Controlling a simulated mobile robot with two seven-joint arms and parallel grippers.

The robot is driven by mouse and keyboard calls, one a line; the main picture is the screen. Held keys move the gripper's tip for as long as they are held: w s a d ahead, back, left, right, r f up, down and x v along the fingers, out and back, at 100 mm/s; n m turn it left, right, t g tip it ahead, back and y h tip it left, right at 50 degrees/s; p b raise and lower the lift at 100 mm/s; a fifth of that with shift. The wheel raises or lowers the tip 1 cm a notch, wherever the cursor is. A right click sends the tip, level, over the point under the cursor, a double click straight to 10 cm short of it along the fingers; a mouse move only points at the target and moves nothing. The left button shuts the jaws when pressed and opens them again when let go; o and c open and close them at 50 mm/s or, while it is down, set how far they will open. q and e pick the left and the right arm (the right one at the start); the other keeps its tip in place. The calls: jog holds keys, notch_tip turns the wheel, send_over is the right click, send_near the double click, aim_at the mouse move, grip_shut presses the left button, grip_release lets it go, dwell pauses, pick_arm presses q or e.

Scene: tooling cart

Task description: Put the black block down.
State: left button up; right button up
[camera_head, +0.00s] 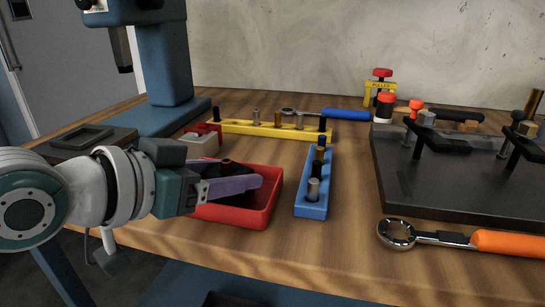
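My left gripper (250,182) reaches in from the left over the red tray (262,207). Its purple-grey finger is seen side-on and covers part of the tray. A dark, black-looking piece (243,169) shows just behind the finger, at the tray. I cannot tell whether this is the black block, or whether it is between the fingers or lying in the tray. My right gripper is not in view.
A blue holder (314,203) with upright pins stands right of the tray. A yellow holder (265,130) lies behind it. A dark plate with clamps (440,185) fills the right. Bare wood shows between the blue holder and plate.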

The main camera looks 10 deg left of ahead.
pick_arm(q)
jog(key=o, duration=0.4)
jog(key=shift+r, duration=0.1)
jog(key=shift+s+r, duration=0.1)
jog(key=shift+r, duration=0.05)
jog(key=p+v, duration=0.3)
jog(key=v, duration=0.8)
jog(key=s+f+n+g+y, duration=0.1)
jog(key=s+f+g, duration=0.2)
jog(key=s, duration=0.2)
jog(key=s+f+n+g+y, duration=0.1)
jog(key=s+f+g+y, duration=0.1)
jog(key=s, duration=0.4)
jog(key=s+f+g+y, duration=0.2)
jog(key=s+f+g, duration=0.1)
jog(key=s+f, duration=0.2)
jog(key=shift+s+a+n+g, duration=0.25)
jog(key=shift+a+n+g, duration=0.05)
jog(key=shift+n+g, duration=0.1)
